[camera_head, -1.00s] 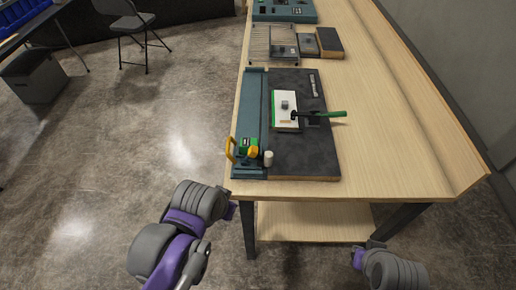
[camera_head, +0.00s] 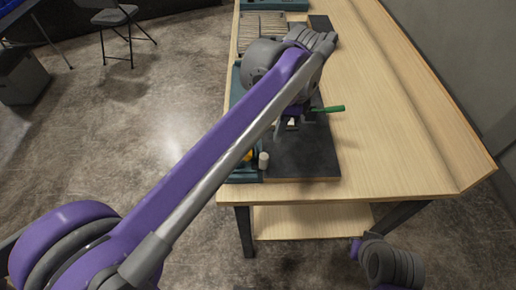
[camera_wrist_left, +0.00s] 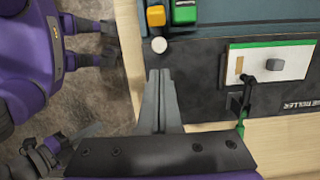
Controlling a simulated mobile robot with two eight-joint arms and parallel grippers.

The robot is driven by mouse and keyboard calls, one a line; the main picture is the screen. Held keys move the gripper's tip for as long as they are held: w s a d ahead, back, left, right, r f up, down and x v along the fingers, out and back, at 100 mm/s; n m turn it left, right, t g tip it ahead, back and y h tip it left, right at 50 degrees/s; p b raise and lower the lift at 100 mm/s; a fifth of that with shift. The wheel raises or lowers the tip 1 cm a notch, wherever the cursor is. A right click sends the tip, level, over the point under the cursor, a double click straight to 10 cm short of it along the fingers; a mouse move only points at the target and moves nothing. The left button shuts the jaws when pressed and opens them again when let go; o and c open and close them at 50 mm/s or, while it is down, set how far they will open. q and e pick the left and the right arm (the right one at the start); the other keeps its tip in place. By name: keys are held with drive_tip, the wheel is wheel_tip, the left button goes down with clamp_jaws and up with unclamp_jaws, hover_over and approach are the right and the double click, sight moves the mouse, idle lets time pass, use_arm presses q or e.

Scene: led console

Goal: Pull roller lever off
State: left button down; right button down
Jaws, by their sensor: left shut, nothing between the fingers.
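The roller lever shows as a black arm with a green handle (camera_head: 328,109) in the head view. In the left wrist view its black arm (camera_wrist_left: 246,94) lies by the white, green-edged plate (camera_wrist_left: 277,61), with its green end lower down. My left gripper (camera_wrist_left: 160,74) is shut and empty, over the near edge of the dark board (camera_wrist_left: 201,96), apart from and left of the lever in the wrist view. In the head view my left arm and gripper (camera_head: 281,130) hide the plate and part of the lever. My right arm shows at the lower right; its fingers cannot be made out.
The teal strip (camera_wrist_left: 217,22) carries a yellow block (camera_wrist_left: 156,16) and a green block (camera_wrist_left: 185,12). A white cylinder (camera_head: 264,159) stands near the board's front. The wooden table (camera_head: 390,150) is clear right of the board. A wire rack (camera_head: 262,28) lies farther back.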

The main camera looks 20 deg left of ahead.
sight(243, 158)
use_arm(q)
drive_tip(key=f, duration=0.3)
drive_tip(key=a+f, duration=0.1)
drive_tip(key=f, duration=0.6)
drive_tip(key=shift+s+a+b, duration=0.25)
drive_tip(key=shift+b, duration=0.05)
drive_tip(key=a+r, duration=0.1)
drive_tip(key=a, duration=0.1)
drive_tip(key=shift+s+a+r+p, duration=0.35)
drive_tip(key=shift+s+a+p, duration=0.05)
drive_tip(key=shift+a+r, duration=0.1)
drive_tip(key=shift+a, duration=0.25)
